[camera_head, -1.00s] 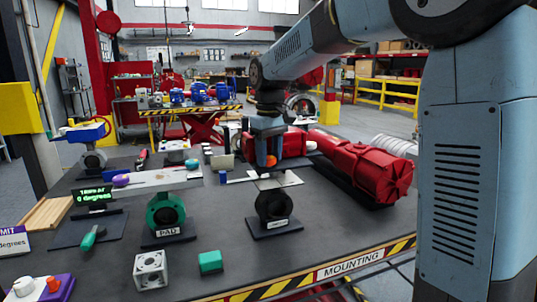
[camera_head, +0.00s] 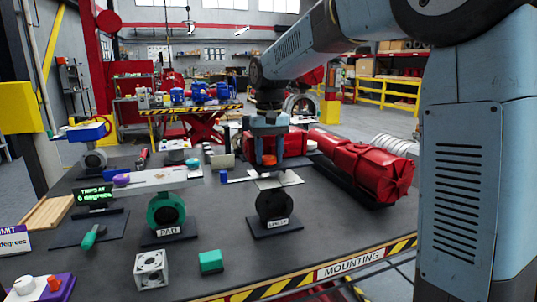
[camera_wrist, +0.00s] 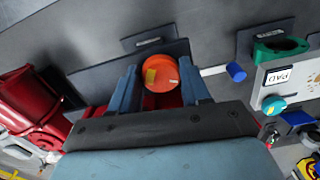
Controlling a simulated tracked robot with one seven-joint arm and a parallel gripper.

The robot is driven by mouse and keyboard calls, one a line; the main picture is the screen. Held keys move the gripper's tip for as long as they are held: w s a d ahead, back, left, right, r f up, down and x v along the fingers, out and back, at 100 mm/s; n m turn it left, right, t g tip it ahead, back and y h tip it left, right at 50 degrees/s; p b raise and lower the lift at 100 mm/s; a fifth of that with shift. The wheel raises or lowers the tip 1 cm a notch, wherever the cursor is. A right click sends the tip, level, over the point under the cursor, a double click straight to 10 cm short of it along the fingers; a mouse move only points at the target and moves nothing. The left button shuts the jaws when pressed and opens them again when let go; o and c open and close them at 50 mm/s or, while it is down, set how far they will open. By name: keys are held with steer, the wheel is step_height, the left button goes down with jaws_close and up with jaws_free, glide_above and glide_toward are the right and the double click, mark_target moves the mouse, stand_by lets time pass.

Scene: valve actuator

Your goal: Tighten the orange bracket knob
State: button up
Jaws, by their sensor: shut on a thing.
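The orange bracket knob (camera_head: 269,160) sits on top of the bracket plate (camera_head: 276,180), above a black ring-shaped stand (camera_head: 275,204) in the head view. My gripper (camera_head: 268,152) points down from above, with one finger on each side of the knob. In the wrist view the round orange knob (camera_wrist: 160,72), with a yellow patch on its face, lies between the two blue-grey fingers of my gripper (camera_wrist: 161,82). The jaws are shut on it. The gripper hides part of the knob's side and of the plate around it.
A green ring stand labelled PAD (camera_head: 165,212) with a plate on top is to the left. A red cylinder actuator (camera_head: 365,168) lies behind to the right. A grey block (camera_head: 151,269) and a green block (camera_head: 211,261) stand near the striped front edge.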

steer(key=shift+a+m, duration=0.1)
steer(key=shift+m, duration=2.2)
steer(key=o, duration=1.1)
steer(key=shift+c, duration=0.2)
